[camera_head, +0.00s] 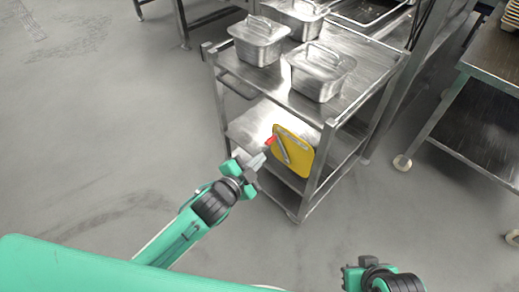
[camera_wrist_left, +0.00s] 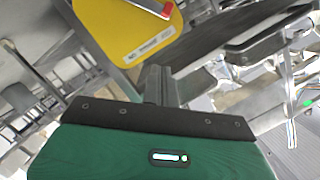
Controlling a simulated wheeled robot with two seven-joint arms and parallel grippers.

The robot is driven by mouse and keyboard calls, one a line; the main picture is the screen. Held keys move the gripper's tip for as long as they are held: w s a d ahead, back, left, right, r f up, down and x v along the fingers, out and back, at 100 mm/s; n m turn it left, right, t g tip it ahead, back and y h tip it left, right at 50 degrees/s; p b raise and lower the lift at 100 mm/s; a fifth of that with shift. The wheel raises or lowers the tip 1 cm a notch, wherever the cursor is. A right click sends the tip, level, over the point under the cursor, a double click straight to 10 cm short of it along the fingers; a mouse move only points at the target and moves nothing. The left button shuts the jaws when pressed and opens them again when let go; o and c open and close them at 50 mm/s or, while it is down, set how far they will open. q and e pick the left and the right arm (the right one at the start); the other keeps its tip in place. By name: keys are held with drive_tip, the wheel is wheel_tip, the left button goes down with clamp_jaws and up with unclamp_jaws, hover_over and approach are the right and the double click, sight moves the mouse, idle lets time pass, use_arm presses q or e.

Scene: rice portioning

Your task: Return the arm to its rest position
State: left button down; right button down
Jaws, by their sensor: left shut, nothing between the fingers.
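My left gripper (camera_head: 256,161) reaches in from the left in the head view and is shut, with nothing seen between its fingers. Its fingertips are in front of the metal cart, close to the yellow board. In the left wrist view its closed fingers (camera_wrist_left: 160,85) point toward the yellow board (camera_wrist_left: 120,28). I cannot tell whether they touch it. My right arm shows only in part at the lower right edge of the head view, and its fingertips cannot be made out.
A steel cart (camera_head: 342,122) carries several lidded metal pans (camera_head: 258,42) on top. The yellow board (camera_head: 293,152), with a red-tipped tool (camera_head: 279,148) against it, stands at its lower shelf. A steel table (camera_head: 490,48) is at right. The floor at left (camera_head: 90,130) is clear.

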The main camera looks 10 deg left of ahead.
use_arm(q)
drive_tip(key=shift+s, duration=0.1)
